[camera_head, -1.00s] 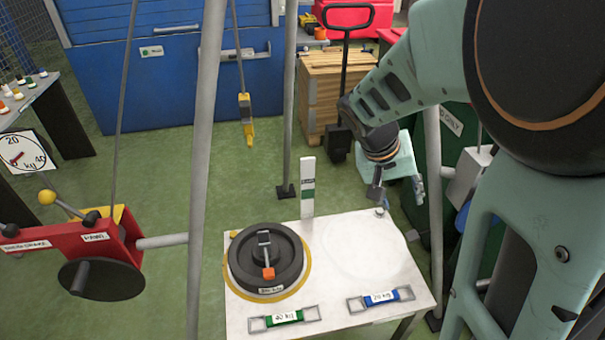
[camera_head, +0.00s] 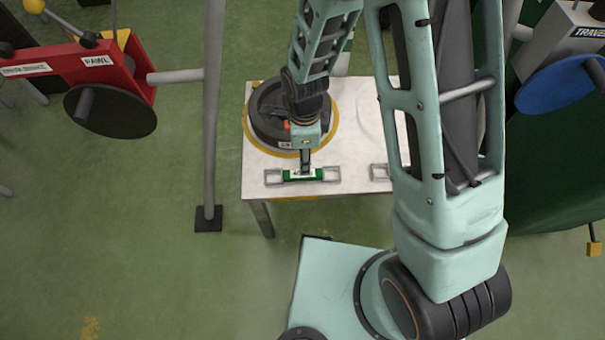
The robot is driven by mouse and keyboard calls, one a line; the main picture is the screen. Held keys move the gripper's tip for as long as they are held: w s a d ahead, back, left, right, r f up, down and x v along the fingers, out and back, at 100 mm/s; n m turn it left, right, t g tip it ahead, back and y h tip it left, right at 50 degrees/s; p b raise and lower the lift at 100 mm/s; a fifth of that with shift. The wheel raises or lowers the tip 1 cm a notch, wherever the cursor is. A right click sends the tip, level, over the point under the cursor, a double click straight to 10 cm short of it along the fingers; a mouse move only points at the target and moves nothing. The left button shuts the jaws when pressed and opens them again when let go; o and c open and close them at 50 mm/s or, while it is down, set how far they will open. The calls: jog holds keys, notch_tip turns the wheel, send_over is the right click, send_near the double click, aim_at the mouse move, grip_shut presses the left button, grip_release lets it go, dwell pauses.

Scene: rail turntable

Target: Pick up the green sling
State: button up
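The green sling (camera_head: 317,175), a green band with a white label and a grey metal loop at each end, lies at the front edge of the white table (camera_head: 262,183). My gripper (camera_head: 305,170) points down at the middle of the sling, over its label. From this angle I cannot tell whether the fingers touch the band or are apart from it. They look narrow, and whether they are open or shut does not show. My gripper hides part of the label.
A black round weight (camera_head: 266,117) stands on the table inside a yellow ring, just behind my gripper. A grey loop (camera_head: 379,172) of the other sling shows to the right; my arm hides the rest. A grey pole (camera_head: 211,120) stands left of the table.

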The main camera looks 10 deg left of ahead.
aim_at(318, 174)
jog(key=f+b, duration=0.1)
jog(key=f, duration=0.3)
jog(key=f+b, duration=0.1)
jog(key=f, duration=0.4)
jog(key=shift+a, duration=0.2)
jog(key=shift+r, duration=0.1)
grip_shut()
